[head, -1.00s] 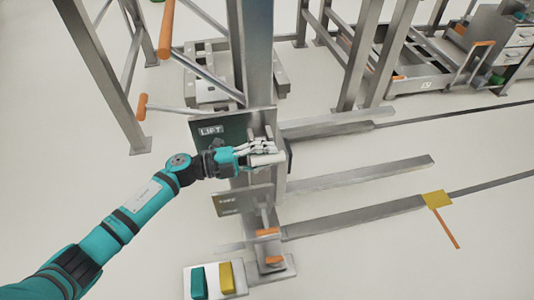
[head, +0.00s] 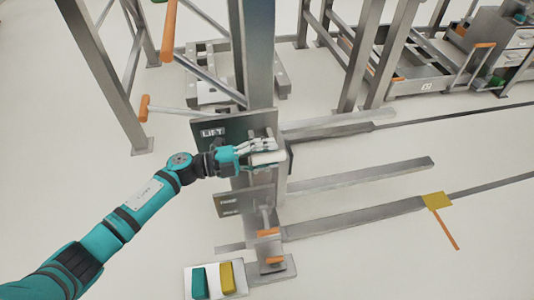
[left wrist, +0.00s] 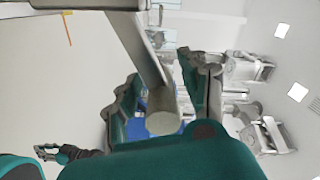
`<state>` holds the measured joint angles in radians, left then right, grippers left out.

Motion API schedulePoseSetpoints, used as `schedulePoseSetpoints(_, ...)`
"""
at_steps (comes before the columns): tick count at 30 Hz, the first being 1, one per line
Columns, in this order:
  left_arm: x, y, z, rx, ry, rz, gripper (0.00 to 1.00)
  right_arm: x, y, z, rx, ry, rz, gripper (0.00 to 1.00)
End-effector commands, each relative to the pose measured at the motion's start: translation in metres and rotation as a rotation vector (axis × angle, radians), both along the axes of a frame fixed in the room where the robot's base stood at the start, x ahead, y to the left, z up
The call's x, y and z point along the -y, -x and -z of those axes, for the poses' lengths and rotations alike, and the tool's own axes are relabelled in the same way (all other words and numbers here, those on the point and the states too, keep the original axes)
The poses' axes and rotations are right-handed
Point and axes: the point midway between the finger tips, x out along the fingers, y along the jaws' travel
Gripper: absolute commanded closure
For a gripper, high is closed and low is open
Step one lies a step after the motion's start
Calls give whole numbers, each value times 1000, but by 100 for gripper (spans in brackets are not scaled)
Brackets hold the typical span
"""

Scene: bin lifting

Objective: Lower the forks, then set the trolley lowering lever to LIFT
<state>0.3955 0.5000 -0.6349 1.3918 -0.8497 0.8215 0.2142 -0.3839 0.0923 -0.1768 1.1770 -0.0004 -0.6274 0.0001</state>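A dark plate with the word LIFT (head: 212,132) is fixed to the grey mast. My left gripper (head: 268,156) is in front of the mast, just right of that plate, at a pale grey bar end. In the left wrist view the round-ended grey bar (left wrist: 163,122) lies between the two teal fingers, which stand apart with a gap on its right side. Whether a finger touches it I cannot tell. The grey forks (head: 370,174) reach right from the mast, low over the floor. My right gripper (left wrist: 46,152) shows small at the lower left of the wrist view, its fingers seemingly apart.
A second plate (head: 240,202) with unreadable text sits lower on the mast. Below it are an orange-ended handle (head: 269,232) and a base with teal (head: 199,283) and yellow (head: 227,277) pedals. Steel frame legs stand behind.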

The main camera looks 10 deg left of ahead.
Motion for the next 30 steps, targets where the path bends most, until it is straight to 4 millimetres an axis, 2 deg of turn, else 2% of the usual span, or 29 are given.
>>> schedulePoseSetpoints(6,-1,0,1,-1,-1,-3,56,0,-1,0,1,-1,2,100)
schedulePoseSetpoints(10,-11,2,1,-2,-3,-3,56,0,-1,0,1,-1,2,100)
schedulePoseSetpoints(24,-97,31,1,-2,-3,-3,56,0,0,0,0,0,1,100)
schedulePoseSetpoints(30,-113,37,0,0,-1,-2,56,0,0,0,0,0,1,100)
